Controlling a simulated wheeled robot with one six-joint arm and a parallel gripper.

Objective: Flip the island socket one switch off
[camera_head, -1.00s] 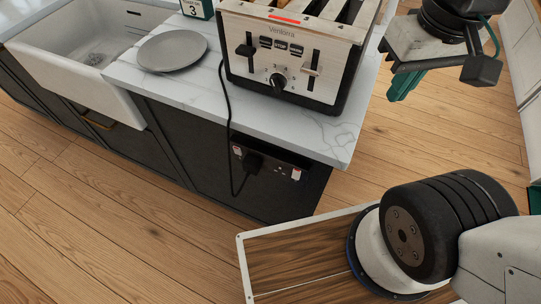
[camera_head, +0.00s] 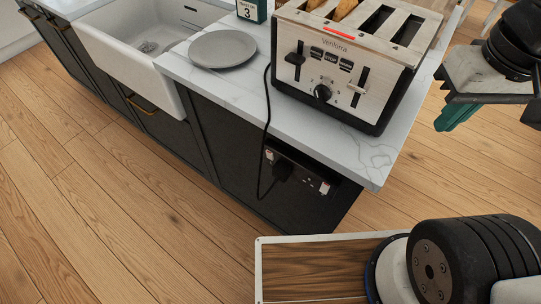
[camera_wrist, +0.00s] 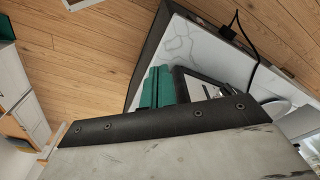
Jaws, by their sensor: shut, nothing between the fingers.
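The island socket (camera_head: 301,173) is a dark double outlet on the dark side panel of the island, just under the worktop. A black plug (camera_head: 283,170) with a cord sits in its left half. A small red-marked white switch (camera_head: 269,155) shows at its left end and another switch (camera_head: 324,187) at its right end. Whether they are on or off is too small to tell. My gripper (camera_head: 457,115) has green fingers, shut and empty, right of the worktop and apart from the socket. The green fingers (camera_wrist: 158,88) also show in the wrist view.
A four-slot toaster (camera_head: 350,62) with bread stands on the marble worktop (camera_head: 375,162) above the socket, its cord hanging over the edge. A grey plate (camera_head: 222,49) and a white sink (camera_head: 140,50) are to the left.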

